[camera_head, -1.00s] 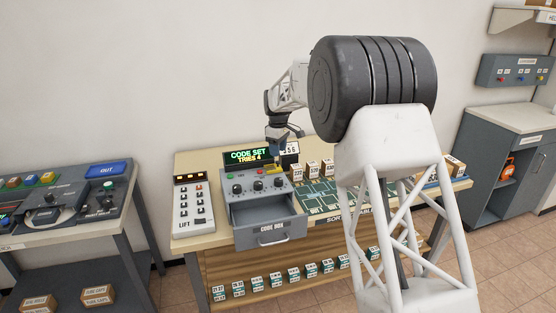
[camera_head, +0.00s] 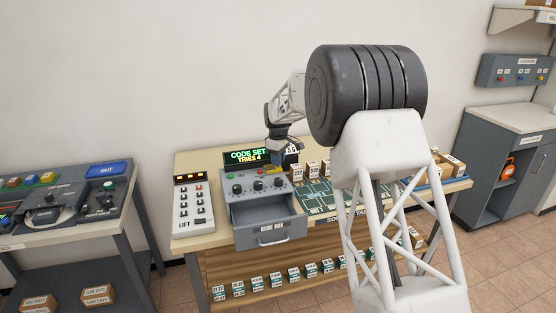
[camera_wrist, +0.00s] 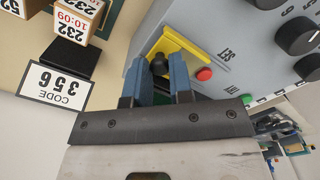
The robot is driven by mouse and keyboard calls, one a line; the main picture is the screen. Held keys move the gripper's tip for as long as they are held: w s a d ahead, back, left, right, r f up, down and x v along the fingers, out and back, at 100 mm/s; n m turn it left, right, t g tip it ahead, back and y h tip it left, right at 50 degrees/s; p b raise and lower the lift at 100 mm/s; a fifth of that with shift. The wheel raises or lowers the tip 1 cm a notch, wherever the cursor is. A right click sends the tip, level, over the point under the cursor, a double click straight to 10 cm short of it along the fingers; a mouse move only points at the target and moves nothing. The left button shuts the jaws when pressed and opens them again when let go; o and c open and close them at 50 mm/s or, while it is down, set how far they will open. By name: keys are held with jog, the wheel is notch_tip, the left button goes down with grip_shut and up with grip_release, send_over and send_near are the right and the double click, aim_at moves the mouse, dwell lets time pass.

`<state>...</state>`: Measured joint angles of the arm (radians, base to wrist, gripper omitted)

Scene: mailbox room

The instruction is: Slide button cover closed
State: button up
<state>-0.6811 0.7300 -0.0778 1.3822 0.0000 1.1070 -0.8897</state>
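The button cover (camera_wrist: 178,42) is a yellow sliding piece on the sloped grey top of the code box (camera_head: 263,187), with a black knob (camera_wrist: 158,66). A red button (camera_wrist: 203,74) shows uncovered beside the yellow piece in the wrist view. My gripper (camera_wrist: 159,70) has its two blue fingers on either side of the knob, with little gap. I cannot tell whether they press on it. In the head view my gripper (camera_head: 282,167) is at the back right corner of the code box, and its fingertips are hard to make out.
The display (camera_head: 246,157) reads CODE SET, TRIES 4. The box's drawer (camera_head: 268,222) is open at the front. Black dials (camera_wrist: 298,36) sit on the box top. Small numbered boxes (camera_head: 312,168) stand right.

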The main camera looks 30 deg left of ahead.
aim_at(266, 168)
grip_shut()
jog(key=shift+s+a, duration=1.8)
jog(key=o, duration=0.5)
grip_release()
jog(key=shift+a, duration=0.1)
jog(key=shift+o, duration=0.3)
jog(key=shift+w+d, duration=0.15)
jog(key=shift+d, duration=0.05)
